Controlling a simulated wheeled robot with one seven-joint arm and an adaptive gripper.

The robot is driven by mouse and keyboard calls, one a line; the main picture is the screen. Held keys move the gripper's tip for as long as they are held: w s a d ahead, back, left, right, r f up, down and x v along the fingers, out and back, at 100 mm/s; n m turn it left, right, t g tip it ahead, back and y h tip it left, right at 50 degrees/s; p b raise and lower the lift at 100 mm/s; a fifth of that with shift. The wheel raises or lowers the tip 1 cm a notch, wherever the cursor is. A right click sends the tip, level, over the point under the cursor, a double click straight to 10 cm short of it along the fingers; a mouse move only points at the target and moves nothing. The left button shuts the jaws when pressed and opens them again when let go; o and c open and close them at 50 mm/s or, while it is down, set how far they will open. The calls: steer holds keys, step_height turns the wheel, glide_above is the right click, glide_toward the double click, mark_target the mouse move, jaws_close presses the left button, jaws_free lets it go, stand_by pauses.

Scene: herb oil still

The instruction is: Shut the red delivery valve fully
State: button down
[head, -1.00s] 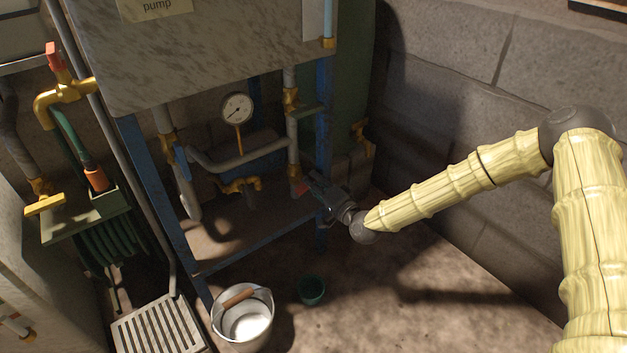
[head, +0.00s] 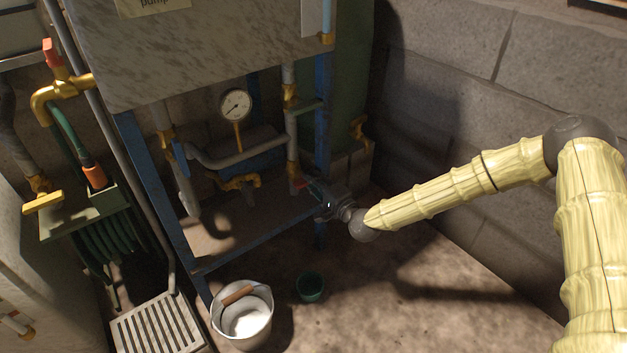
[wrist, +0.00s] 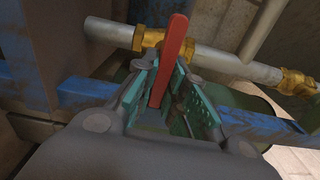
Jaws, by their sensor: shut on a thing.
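The red delivery valve's lever (wrist: 172,58) stands between the green-padded fingers of my gripper (wrist: 163,92) in the wrist view. My gripper is shut on it. In that picture the lever points across the grey pipe, at the brass valve body (wrist: 146,38). In the head view only a small red part of the lever (head: 299,183) shows, low on the right-hand vertical pipe (head: 292,150). My gripper (head: 312,189) meets it from the right and hides the rest.
A blue frame (head: 322,130) stands close behind my gripper. A pressure gauge (head: 236,105) and a brass tap (head: 240,182) are to the left. A metal bucket (head: 243,325) and a green cup (head: 311,287) stand on the floor below. Floor at right is clear.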

steer(key=shift+w, duration=0.1)
steer(key=c, duration=1.5)
jaws_free()
steer(key=shift+d, duration=0.1)
steer(key=v, duration=1.2)
